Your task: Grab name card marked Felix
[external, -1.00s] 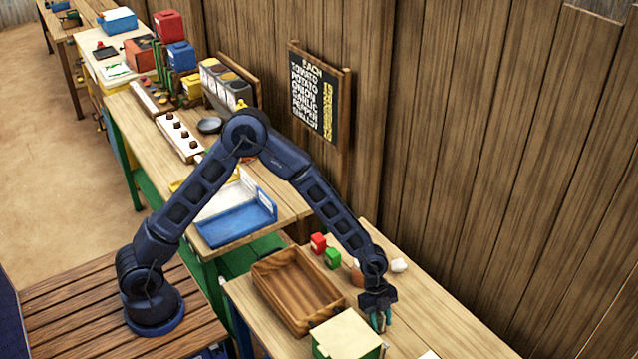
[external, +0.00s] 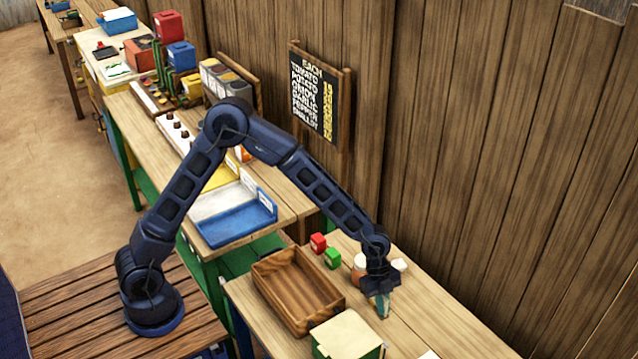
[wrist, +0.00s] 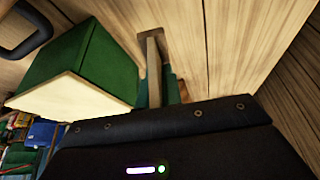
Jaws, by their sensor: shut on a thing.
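My gripper (external: 383,306) is over the near wooden table, right of the open wooden tray. It is shut on a thin, narrow piece that shows nearly edge-on in the wrist view (wrist: 153,75), with a darker brown end. Teal parts show beside this piece in both views. No lettering is readable on it, so I cannot tell whether it is the card marked Felix. Its lower end is close to the tabletop; whether it touches is unclear.
A green box with a cream top (external: 346,336) stands close by, left of my gripper; it also shows in the wrist view (wrist: 85,60). An empty wooden tray (external: 297,290), red block (external: 318,242) and green block (external: 333,258) are nearby. Bare tabletop lies to the right.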

